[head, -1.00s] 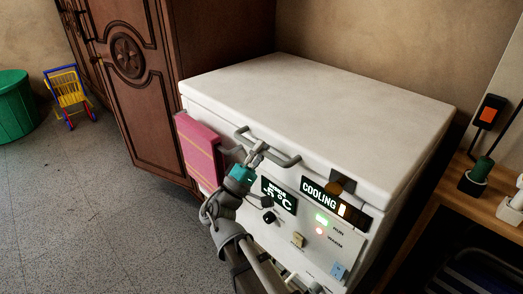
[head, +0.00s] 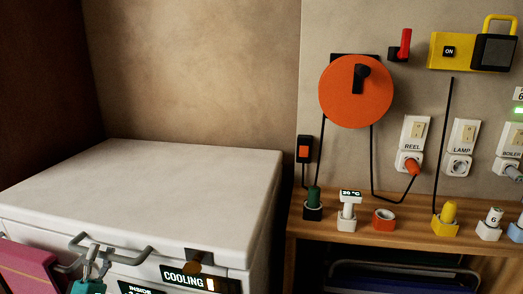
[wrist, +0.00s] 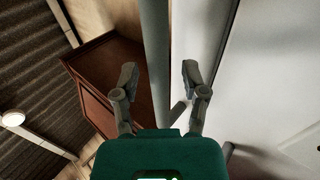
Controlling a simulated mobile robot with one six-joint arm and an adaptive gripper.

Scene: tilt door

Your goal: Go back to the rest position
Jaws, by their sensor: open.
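My gripper (head: 97,262) is at the bottom left of the head view, at the front handle (head: 118,259) of the white chest freezer (head: 150,180). In the wrist view my gripper (wrist: 160,74) has its two fingers spread apart. The grey handle bar (wrist: 156,60) runs between them, with gaps visible on both sides. The freezer lid looks shut. Most of my arm is below the head view's edge.
A pink item (head: 28,268) hangs on the freezer front beside the handle. A cooling display (head: 187,280) is on the front. To the right, a wooden bench (head: 335,222) holds several plugs, under an orange reel (head: 355,92) and wall sockets.

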